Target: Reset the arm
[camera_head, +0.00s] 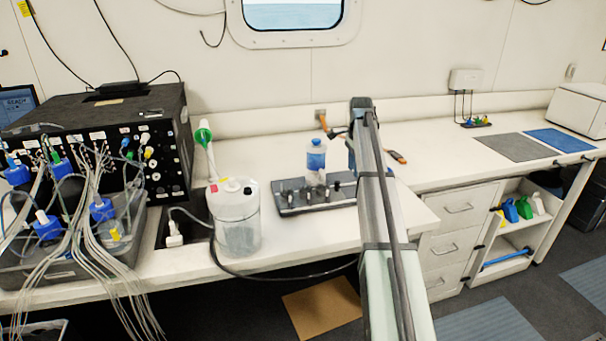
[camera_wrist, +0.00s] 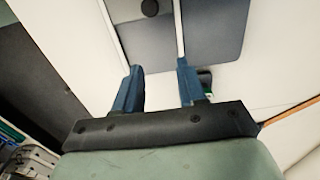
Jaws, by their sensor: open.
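My gripper (camera_wrist: 158,85) shows in the wrist view with its two blue fingers apart and nothing between them. In the head view my arm reaches from the bottom over the front of the white bench, and its end is mostly hidden behind my own arm links. A clear bottle with a blue cap (camera_head: 316,158) stands upright on a dark rack (camera_head: 300,196) just left of my arm. The wrist view shows a grey panel with a dark round knob (camera_wrist: 149,8) beyond the fingers.
A white canister (camera_head: 234,215) stands left of the rack, with a dark hose along the bench's front edge. A black instrument box (camera_head: 150,110) with many tubes fills the left. The bench (camera_head: 430,165) right of my arm is mostly clear, with grey and blue mats (camera_head: 513,147) farther right.

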